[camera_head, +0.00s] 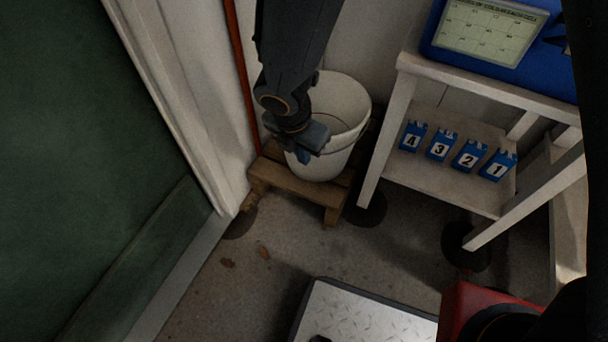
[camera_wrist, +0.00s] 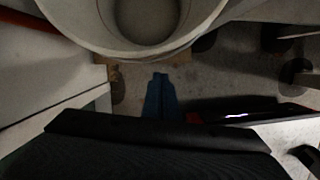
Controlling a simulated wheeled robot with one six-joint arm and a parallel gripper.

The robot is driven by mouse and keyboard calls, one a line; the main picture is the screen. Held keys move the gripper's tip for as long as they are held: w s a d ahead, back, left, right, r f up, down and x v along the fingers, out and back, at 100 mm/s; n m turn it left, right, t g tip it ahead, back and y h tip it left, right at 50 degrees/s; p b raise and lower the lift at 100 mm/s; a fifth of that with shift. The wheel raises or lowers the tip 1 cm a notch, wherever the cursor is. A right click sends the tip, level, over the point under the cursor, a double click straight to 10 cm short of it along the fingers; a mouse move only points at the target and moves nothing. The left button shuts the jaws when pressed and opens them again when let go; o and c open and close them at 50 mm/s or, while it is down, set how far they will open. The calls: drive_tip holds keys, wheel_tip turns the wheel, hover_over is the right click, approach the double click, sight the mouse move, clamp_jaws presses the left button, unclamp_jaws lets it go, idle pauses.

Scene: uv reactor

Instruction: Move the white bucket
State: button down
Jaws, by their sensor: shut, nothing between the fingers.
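The white bucket (camera_head: 345,112) stands upright on a small wooden stool (camera_head: 296,186) against the back wall. Its handle hangs down on the front side. My gripper (camera_head: 305,156) is at the bucket's front left in the head view and covers part of its wall. In the wrist view the bucket's open rim (camera_wrist: 82,38) fills the upper middle, and the inside looks empty. The blue fingers of my gripper (camera_wrist: 160,78) are closed together with nothing between them, just below the rim in that picture. I cannot tell whether they touch the bucket.
A white shelf table (camera_head: 440,190) stands right of the bucket, with several numbered blue blocks (camera_head: 440,146) on its lower shelf and a blue device (camera_head: 500,35) on top. A green door (camera_head: 90,150) is at left. A metal plate (camera_head: 360,315) lies in front; floor between is mostly clear.

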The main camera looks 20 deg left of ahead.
drive_tip(key=w+a+f+n+b, duration=0.1)
drive_tip(key=w+f+b, duration=0.1)
drive_tip(key=f+b, duration=0.3)
drive_tip(key=w+a+f+n+b, duration=0.1)
drive_tip(key=w+f+b, duration=0.2)
drive_tip(key=f, duration=0.5)
drive_tip(key=shift+w+a+f+b, duration=0.15)
drive_tip(key=shift+a+f+b, duration=0.1)
drive_tip(key=shift+b, duration=0.6)
drive_tip(key=shift+r, duration=0.1)
